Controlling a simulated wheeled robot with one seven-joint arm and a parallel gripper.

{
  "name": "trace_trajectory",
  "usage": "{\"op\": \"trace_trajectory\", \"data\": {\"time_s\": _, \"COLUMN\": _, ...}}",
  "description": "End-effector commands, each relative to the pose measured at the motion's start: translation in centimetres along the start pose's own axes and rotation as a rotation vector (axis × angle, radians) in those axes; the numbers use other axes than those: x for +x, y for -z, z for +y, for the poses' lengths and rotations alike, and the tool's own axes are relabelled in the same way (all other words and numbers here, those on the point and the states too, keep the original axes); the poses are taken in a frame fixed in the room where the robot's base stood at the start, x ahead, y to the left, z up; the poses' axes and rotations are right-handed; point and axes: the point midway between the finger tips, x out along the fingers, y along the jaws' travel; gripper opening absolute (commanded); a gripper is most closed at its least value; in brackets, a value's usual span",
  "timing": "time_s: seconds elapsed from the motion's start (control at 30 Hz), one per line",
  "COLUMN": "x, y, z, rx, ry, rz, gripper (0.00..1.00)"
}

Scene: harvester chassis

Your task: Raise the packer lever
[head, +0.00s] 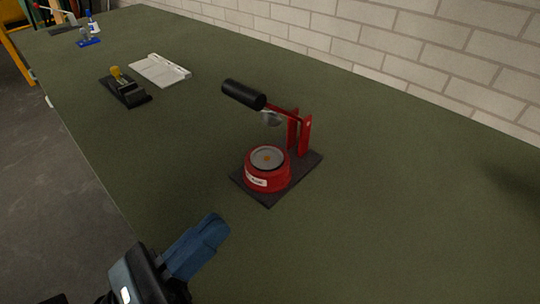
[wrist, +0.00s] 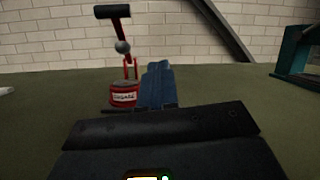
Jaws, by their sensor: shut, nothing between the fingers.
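The packer stands on the green table in the head view, with a red round base (head: 267,170) on a dark plate and two red uprights (head: 300,133). Its lever (head: 245,95) has a black cylindrical handle and is tilted up above the base, pointing left. In the wrist view the lever (wrist: 113,12) also shows raised, with a grey ball below the handle, above the red base (wrist: 123,94). My gripper (head: 213,230) has blue fingers and is shut and empty. It is at the lower left of the packer, apart from it. It also shows in the wrist view (wrist: 158,72).
A black device with a yellow knob (head: 125,88) and a white notebook-like item (head: 160,70) lie farther back at the left. Blue items (head: 88,40) are at the far end. A brick wall (head: 420,50) runs behind the table. The table right of the packer is clear.

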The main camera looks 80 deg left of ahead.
Motion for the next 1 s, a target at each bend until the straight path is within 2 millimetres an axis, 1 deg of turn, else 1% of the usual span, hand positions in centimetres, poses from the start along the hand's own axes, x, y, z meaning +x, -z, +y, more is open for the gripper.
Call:
{"op": "trace_trajectory", "data": {"time_s": 0.03, "x": -0.7, "y": -0.6, "z": 1.8, "rx": 0.068, "ry": -0.029, "rz": 0.01, "gripper": 0.0}}
{"op": "trace_trajectory", "data": {"time_s": 0.13, "x": -1.4, "y": -1.3, "z": 3.7, "rx": 0.153, "ry": -0.06, "rz": 0.032, "gripper": 0.0}}
{"op": "trace_trajectory", "data": {"time_s": 0.23, "x": -1.5, "y": -1.6, "z": 4.4, "rx": 0.183, "ry": -0.071, "rz": 0.042, "gripper": 0.0}}
{"op": "trace_trajectory", "data": {"time_s": 0.33, "x": -0.6, "y": -1.6, "z": 4.5, "rx": 0.185, "ry": -0.07, "rz": 0.043, "gripper": 0.0}}
{"op": "trace_trajectory", "data": {"time_s": 0.47, "x": 1.4, "y": -1.7, "z": 4.5, "rx": 0.185, "ry": -0.068, "rz": 0.042, "gripper": 0.0}}
{"op": "trace_trajectory", "data": {"time_s": 0.7, "x": 6.2, "y": -1.5, "z": 4.8, "rx": 0.182, "ry": -0.069, "rz": 0.042, "gripper": 0.0}}
{"op": "trace_trajectory", "data": {"time_s": 0.83, "x": 8.6, "y": -1.4, "z": 5.0, "rx": 0.181, "ry": -0.068, "rz": 0.042, "gripper": 0.0}}
{"op": "trace_trajectory", "data": {"time_s": 0.9, "x": 9.4, "y": -2.4, "z": 4.9, "rx": 0.184, "ry": -0.07, "rz": 0.041, "gripper": 0.0}}
{"op": "trace_trajectory", "data": {"time_s": 1.0, "x": 10.3, "y": -3.2, "z": 4.8, "rx": 0.183, "ry": -0.07, "rz": 0.041, "gripper": 0.0}}
